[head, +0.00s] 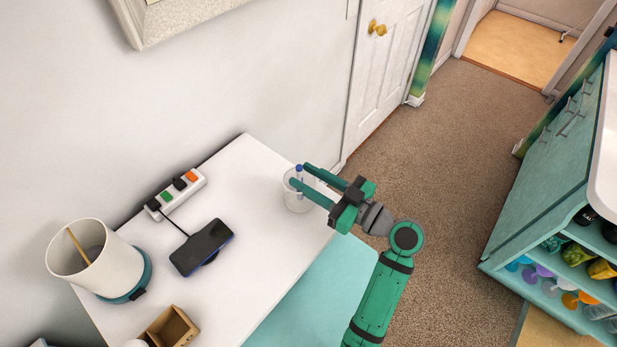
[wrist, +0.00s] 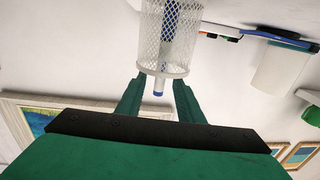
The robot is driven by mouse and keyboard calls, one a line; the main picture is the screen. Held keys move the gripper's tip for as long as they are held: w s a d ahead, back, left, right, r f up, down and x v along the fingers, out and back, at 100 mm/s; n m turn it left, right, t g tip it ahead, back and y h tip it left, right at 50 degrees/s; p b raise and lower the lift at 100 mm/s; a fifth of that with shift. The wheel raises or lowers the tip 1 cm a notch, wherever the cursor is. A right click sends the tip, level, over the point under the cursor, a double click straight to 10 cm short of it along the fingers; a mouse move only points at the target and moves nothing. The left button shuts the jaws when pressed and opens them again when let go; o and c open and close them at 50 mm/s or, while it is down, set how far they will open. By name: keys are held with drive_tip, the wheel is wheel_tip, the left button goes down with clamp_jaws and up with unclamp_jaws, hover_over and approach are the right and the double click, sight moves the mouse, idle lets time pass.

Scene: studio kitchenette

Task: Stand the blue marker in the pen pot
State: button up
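The pen pot (head: 297,201) is a white mesh cup near the far right edge of the white desk. The blue marker (head: 299,169) stands in it, its blue-tipped end above the rim. In the wrist view, which looks upside down, the marker's end (wrist: 159,87) sticks out past the rim of the pot (wrist: 163,48), and its blue body shows through the mesh. My gripper (head: 298,175) is open at the pot's rim. In the wrist view its fingers (wrist: 159,84) lie on either side of the marker's end, with a gap on both sides.
A phone (head: 202,247) lies on the desk (head: 250,165) with a cable to a power strip (head: 176,193). A cream cylinder (head: 92,262) on a teal base stands at left, and a small wooden box (head: 172,330) in front. The wall runs behind the desk.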

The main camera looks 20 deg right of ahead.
drive_tip(key=v, duration=1)
drive_tip(key=shift+s+d, duration=0.25)
drive_tip(key=shift+s, duration=0.1)
